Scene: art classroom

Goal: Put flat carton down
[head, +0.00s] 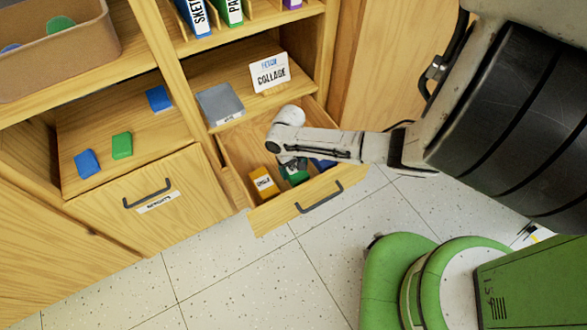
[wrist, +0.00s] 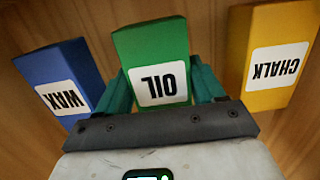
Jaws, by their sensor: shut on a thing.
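The green carton labelled OIL (wrist: 155,60) is between the two teal fingers of my gripper (wrist: 160,88), which is shut on it. In the head view the green carton (head: 296,178) shows partly below my wrist, inside the open wooden drawer (head: 272,217). I cannot tell whether it touches the drawer floor. The yellow CHALK carton (head: 264,183) is on one side of it; in the wrist view it (wrist: 272,55) is at right. The blue WAX carton (wrist: 62,82) is at left there, and in the head view it (head: 323,164) is partly hidden by my arm.
The drawer front has a dark handle (head: 318,199). Above the drawer, a shelf holds a grey box (head: 219,103) and a COLLAGE sign (head: 270,74). Blue and green blocks (head: 122,145) lie on the left shelf, above a shut drawer (head: 150,230). The speckled floor (head: 230,290) in front is clear.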

